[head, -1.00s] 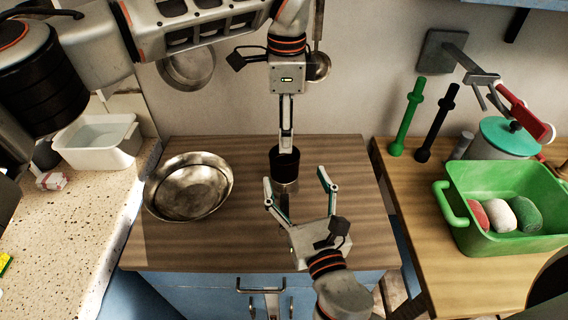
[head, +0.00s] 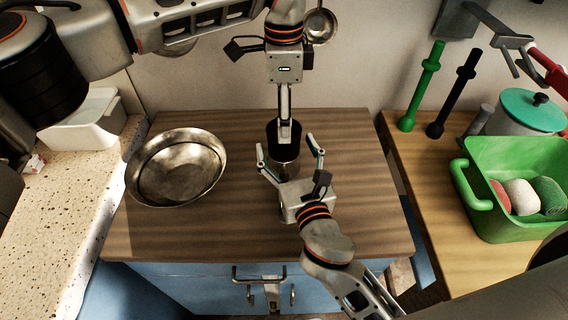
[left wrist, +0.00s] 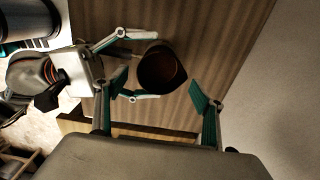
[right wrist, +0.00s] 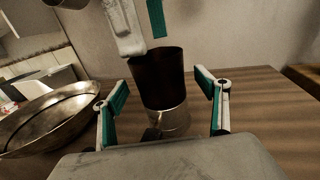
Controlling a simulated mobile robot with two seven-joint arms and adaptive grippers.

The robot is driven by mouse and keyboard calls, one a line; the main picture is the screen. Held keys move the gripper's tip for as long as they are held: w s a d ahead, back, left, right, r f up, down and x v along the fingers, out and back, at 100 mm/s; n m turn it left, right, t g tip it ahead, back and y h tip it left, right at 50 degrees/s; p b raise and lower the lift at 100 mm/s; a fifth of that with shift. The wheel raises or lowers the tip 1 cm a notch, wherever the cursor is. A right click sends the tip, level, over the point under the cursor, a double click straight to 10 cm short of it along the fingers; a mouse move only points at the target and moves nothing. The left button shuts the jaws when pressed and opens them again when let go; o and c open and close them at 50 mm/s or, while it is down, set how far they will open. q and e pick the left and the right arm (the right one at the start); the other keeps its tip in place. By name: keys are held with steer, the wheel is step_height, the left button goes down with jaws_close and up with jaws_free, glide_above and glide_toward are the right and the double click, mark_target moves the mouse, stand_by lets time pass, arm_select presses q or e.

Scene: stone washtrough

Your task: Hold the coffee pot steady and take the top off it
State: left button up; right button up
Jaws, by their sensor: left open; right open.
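The coffee pot has a dark upper part (head: 284,139) over a shiny metal base (head: 285,167) and stands upright on the wooden worktop. My left gripper (head: 284,118) points down from above at the dark part; in the left wrist view the open fingers lie to either side of the dark round top (left wrist: 161,67), apart from it. My right gripper (head: 289,148) reaches in low from the front, open, with its fingers to either side of the pot. In the right wrist view the metal base (right wrist: 168,121) shows between those fingers, with a gap on each side.
A metal bowl (head: 177,168) stands left of the pot. A white tub (head: 86,122) is on the speckled counter. On the right worktop are a green crate (head: 476,200) with rolled cloths and a teal-lidded pot (head: 520,112). The worktop right of the pot is clear.

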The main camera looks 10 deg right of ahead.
steer(key=shift+w, duration=0.4)
